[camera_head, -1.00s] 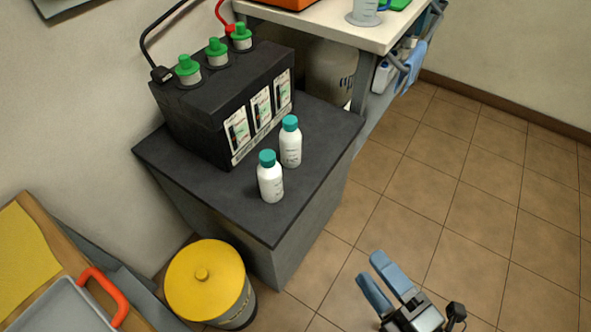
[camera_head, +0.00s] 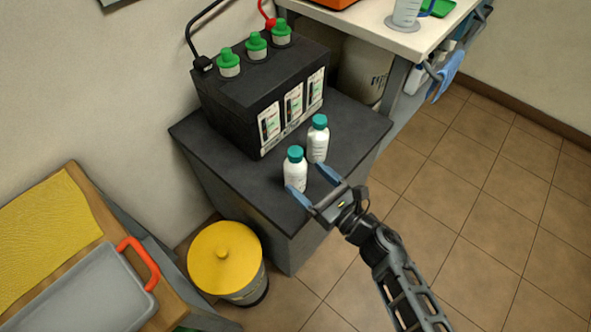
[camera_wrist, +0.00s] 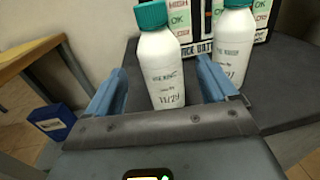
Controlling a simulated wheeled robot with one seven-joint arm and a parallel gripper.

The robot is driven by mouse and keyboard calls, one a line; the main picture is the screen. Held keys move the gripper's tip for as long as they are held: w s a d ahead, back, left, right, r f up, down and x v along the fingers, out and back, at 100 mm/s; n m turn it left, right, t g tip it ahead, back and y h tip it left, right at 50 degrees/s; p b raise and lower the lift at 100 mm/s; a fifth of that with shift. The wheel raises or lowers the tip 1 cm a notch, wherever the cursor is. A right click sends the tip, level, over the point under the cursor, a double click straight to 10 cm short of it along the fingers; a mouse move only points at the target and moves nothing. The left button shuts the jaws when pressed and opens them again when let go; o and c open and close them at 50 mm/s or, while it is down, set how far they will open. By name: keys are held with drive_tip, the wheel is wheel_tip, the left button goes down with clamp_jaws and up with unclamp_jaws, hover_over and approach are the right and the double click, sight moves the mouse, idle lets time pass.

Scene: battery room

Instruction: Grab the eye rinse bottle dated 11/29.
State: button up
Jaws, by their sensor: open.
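Two white bottles with teal caps stand upright on the dark cabinet top. The nearer bottle (camera_head: 295,174) also shows in the wrist view (camera_wrist: 162,75), with a handwritten date that looks like 11/29, somewhat blurred. The farther bottle (camera_head: 317,145) stands behind and to the right; in the wrist view (camera_wrist: 231,45) its date is hidden by my right finger. My gripper (camera_head: 306,180) is open, its blue fingers reaching to either side of the nearer bottle. The jaws are not closed on it.
A black battery (camera_head: 262,90) with green caps stands behind the bottles on the cabinet (camera_head: 230,175). A yellow-lidded bin (camera_head: 225,255) stands in front. A side table with a grey tray (camera_head: 85,295) is at left. Floor at right is clear.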

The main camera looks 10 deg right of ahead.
sight(303, 175)
drive_tip(key=shift+p+x, duration=0.3)
drive_tip(key=shift+x, duration=2.45)
drive_tip(key=shift+d+r, duration=0.1)
drive_tip(key=shift+r, duration=0.05)
drive_tip(key=c, duration=1.2)
drive_tip(key=shift+c, duration=0.2)
